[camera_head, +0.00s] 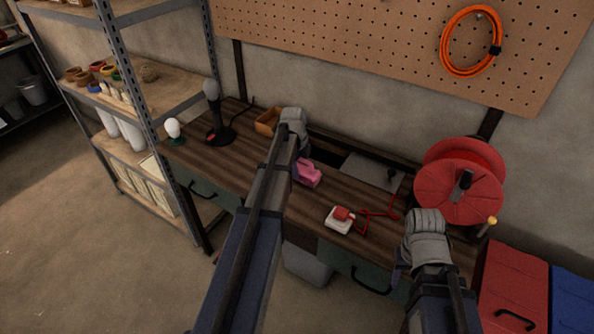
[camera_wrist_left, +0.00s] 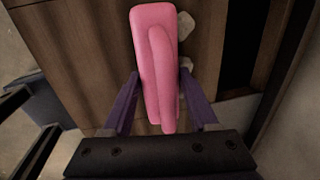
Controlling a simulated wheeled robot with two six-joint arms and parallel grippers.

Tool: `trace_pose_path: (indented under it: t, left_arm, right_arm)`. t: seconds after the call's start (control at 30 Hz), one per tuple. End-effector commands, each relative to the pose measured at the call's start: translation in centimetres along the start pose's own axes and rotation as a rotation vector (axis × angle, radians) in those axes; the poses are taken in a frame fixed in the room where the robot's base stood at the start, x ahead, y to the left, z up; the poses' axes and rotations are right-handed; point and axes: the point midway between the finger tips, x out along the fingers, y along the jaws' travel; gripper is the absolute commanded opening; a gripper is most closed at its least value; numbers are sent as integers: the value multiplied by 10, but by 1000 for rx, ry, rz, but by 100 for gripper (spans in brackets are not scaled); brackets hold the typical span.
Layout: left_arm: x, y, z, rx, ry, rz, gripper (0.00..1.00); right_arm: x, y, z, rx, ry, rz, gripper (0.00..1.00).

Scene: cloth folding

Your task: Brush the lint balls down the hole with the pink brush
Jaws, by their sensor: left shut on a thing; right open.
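The pink brush (camera_head: 307,173) is on the wooden workbench (camera_head: 240,165), just right of my left arm. In the left wrist view, the brush (camera_wrist_left: 153,50) lies between the two purple fingers of my left gripper (camera_wrist_left: 160,80), which is shut on it. Two pale lint balls, one near the top (camera_wrist_left: 185,26) and one lower (camera_wrist_left: 186,63), lie on the wood just right of the brush. A dark opening (camera_wrist_left: 244,40) runs further right. My right gripper (camera_head: 403,262) is open near the bench's front right; its fingers are mostly hidden by its wrist.
A white and red device (camera_head: 341,218) with a red cord lies right of the brush. A red reel (camera_head: 460,185) stands at the right end. A black lamp (camera_head: 216,115), a white bulb (camera_head: 173,129) and an orange-brown box (camera_head: 267,122) stand at the left.

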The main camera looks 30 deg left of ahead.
Motion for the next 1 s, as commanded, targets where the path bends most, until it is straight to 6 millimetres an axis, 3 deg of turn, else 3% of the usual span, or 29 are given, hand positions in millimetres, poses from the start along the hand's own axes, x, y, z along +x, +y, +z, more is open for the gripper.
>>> trace_pose_path:
  t: [1.0]
  left_arm:
    - [12, -69, 0, 0, 0, 0, 7]
  right_arm:
    - [0, 0, 0, 0, 0, 0, 50]
